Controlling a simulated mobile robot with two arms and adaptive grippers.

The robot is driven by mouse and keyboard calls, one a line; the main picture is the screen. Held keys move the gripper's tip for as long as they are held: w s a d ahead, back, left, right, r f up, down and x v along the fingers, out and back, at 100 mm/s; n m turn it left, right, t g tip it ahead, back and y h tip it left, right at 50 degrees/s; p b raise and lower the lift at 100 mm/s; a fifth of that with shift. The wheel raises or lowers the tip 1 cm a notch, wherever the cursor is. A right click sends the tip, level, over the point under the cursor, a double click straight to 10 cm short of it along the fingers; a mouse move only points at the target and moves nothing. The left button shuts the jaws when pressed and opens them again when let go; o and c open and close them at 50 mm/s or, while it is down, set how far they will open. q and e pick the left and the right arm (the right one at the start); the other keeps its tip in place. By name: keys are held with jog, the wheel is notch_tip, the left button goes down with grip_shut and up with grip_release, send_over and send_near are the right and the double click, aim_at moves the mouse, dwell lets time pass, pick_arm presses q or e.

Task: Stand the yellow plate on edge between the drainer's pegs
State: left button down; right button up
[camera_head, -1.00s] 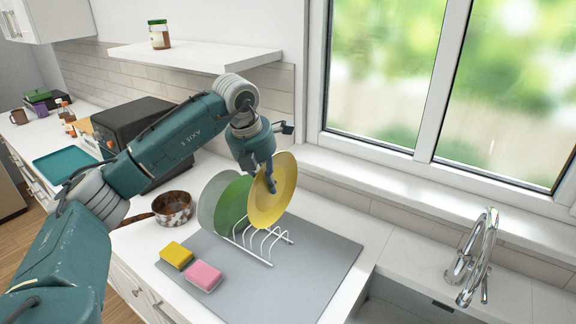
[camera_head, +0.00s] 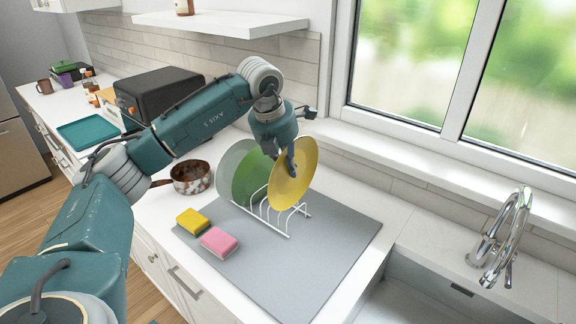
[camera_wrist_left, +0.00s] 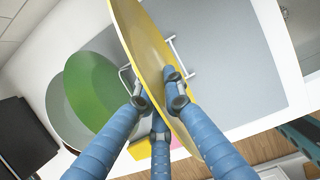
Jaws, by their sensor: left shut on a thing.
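The yellow plate (camera_head: 293,180) is upright on edge at the white wire drainer (camera_head: 271,221). My left gripper (camera_head: 283,158) is shut on its upper left part. In the left wrist view the gripper's fingers (camera_wrist_left: 165,100) close on the yellow plate (camera_wrist_left: 150,50) from both sides. The plate's lower edge overlaps the drainer's pegs in the head view; I cannot tell whether it touches the rack. A green plate (camera_head: 249,178) and a pale grey-green plate (camera_head: 229,163) stand on edge in the drainer to its left. My right gripper is not in view.
The drainer stands on a grey mat (camera_head: 325,262). A yellow sponge (camera_head: 192,221) and a pink sponge (camera_head: 219,241) lie in front. A brown pan (camera_head: 191,178) is to the left, the sink faucet (camera_head: 503,240) to the right. The mat's right side is clear.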

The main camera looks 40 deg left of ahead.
aim_at(288, 192)
pick_arm(q)
notch_tip(288, 192, down, 4)
jog(key=shift+w+r+b, duration=0.15)
jog(key=shift+r+b, duration=0.1)
jog(key=shift+b, duration=0.75)
jog(key=shift+f+b, duration=1.2)
jog(key=shift+f, duration=0.65)
jog(key=shift+f+b, duration=0.45)
jog(key=shift+f, duration=0.15)
jog(key=c, duration=1.8)
grip_release()
jog(key=shift+c, duration=0.2)
jog(key=shift+o, duration=0.2)
jog(key=shift+f, duration=0.1)
notch_tip(288, 192, up, 8)
jog(key=p, duration=0.6)
